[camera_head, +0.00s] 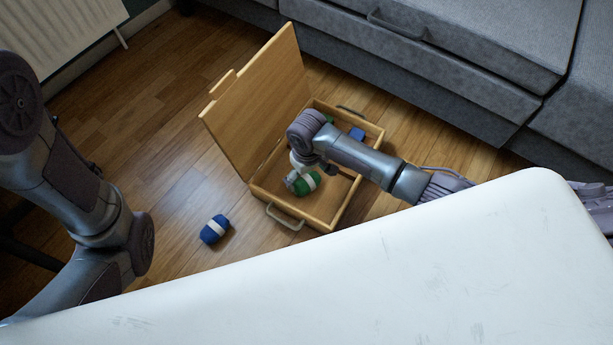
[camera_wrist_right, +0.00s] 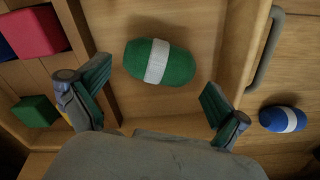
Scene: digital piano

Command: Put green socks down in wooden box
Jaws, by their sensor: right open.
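The green socks (camera_head: 307,182), a rolled bundle with a white band, lie inside the open wooden box (camera_head: 263,191) near its front handle. In the right wrist view the green socks (camera_wrist_right: 182,66) rest on the box floor, just beyond my fingertips. My right gripper (camera_head: 297,178) reaches down into the box from the right. Its two fingers are spread apart with nothing between them, as the right wrist view of the gripper (camera_wrist_right: 156,86) shows. My left arm is at the left of the head view, but its gripper is not visible.
Blue socks (camera_head: 214,229) with a white band lie on the floor left of the box. The raised lid (camera_head: 262,100) stands at the box's left. A red block (camera_wrist_right: 36,32) and a green block (camera_wrist_right: 35,112) sit in the box. A grey sofa (camera_head: 430,70) is behind.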

